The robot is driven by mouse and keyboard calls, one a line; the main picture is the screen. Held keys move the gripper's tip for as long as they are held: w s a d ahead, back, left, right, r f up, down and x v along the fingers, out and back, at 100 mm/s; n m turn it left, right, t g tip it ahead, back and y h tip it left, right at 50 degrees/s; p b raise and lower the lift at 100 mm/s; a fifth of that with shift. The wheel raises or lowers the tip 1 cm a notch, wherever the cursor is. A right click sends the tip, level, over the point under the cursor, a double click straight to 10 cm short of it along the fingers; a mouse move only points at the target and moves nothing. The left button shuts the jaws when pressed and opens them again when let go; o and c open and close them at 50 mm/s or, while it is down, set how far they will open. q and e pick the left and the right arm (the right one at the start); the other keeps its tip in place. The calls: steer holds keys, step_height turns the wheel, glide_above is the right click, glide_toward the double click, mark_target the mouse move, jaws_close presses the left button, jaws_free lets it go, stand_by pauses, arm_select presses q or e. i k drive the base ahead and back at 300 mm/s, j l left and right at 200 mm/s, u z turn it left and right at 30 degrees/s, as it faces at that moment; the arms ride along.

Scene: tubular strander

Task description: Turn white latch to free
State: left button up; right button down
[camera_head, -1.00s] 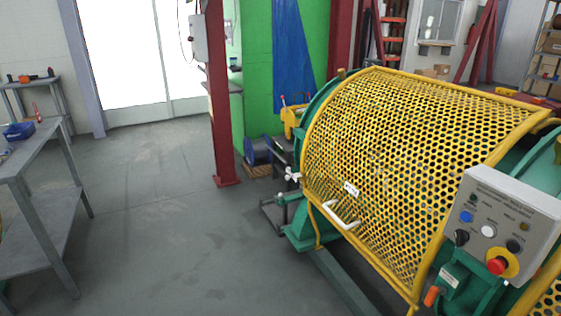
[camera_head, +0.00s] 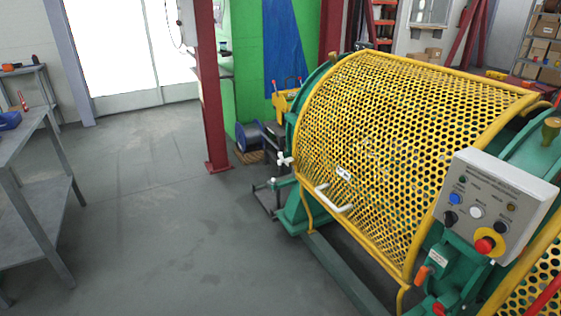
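A small white latch (camera_head: 284,160) sits at the left edge of the yellow perforated guard (camera_head: 400,140), beside the green machine frame. It is small, so its exact position is hard to tell. A white handle (camera_head: 333,200) is fixed on the lower front of the guard, below a small white label (camera_head: 343,173). The guard is down over the machine. Neither of my grippers is in view.
A grey control box (camera_head: 495,205) with a red stop button stands at the right front of the machine. A red column (camera_head: 208,90) rises behind the open floor (camera_head: 170,220). A grey workbench (camera_head: 30,190) stands at left.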

mark_target(280, 160)
steer(key=i+j, duration=0.2)
steer(key=i, duration=0.35)
steer(key=i+j, duration=0.25)
steer(key=i, duration=0.25)
